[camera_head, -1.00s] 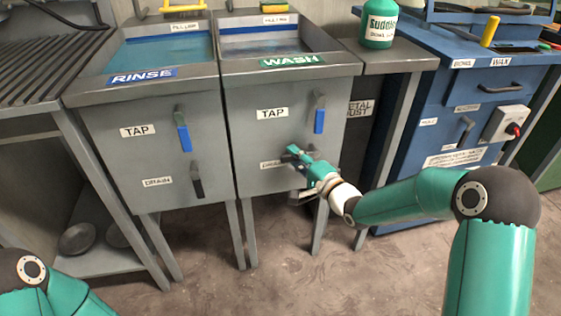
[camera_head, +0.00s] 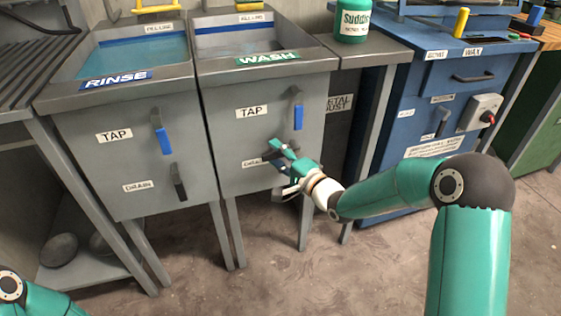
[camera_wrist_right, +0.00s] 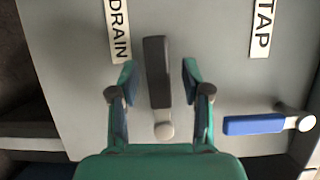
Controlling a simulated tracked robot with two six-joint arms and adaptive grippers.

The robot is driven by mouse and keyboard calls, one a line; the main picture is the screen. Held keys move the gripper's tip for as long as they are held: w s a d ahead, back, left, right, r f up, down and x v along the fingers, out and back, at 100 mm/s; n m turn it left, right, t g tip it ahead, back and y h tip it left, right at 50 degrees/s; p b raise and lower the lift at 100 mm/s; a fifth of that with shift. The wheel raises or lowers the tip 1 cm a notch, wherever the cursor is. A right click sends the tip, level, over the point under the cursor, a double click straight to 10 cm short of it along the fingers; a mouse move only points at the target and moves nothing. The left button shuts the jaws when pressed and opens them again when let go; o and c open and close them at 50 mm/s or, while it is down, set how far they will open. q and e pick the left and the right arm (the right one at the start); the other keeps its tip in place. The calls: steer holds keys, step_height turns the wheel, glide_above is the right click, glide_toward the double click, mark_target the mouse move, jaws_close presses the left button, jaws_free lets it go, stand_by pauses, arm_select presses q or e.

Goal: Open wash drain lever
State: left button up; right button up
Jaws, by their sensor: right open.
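The wash sink (camera_head: 262,95) is a grey unit with a green WASH label. Its black drain lever (camera_wrist_right: 157,72) lies between the two fingers of my right gripper (camera_wrist_right: 158,80) in the right wrist view, with a gap on each side. The right gripper is open. The blue tap lever (camera_head: 298,112) hangs above it and also shows in the right wrist view (camera_wrist_right: 255,124). My left gripper is out of view.
The rinse sink (camera_head: 140,140) stands to the left, with its own tap lever (camera_head: 163,137) and drain lever (camera_head: 178,183). A blue cabinet (camera_head: 420,100) stands at the right. A green Suddsy bottle (camera_head: 352,20) is on the side counter.

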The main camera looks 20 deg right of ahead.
steer(key=v, duration=1.2)
steer(key=shift+f, duration=0.15)
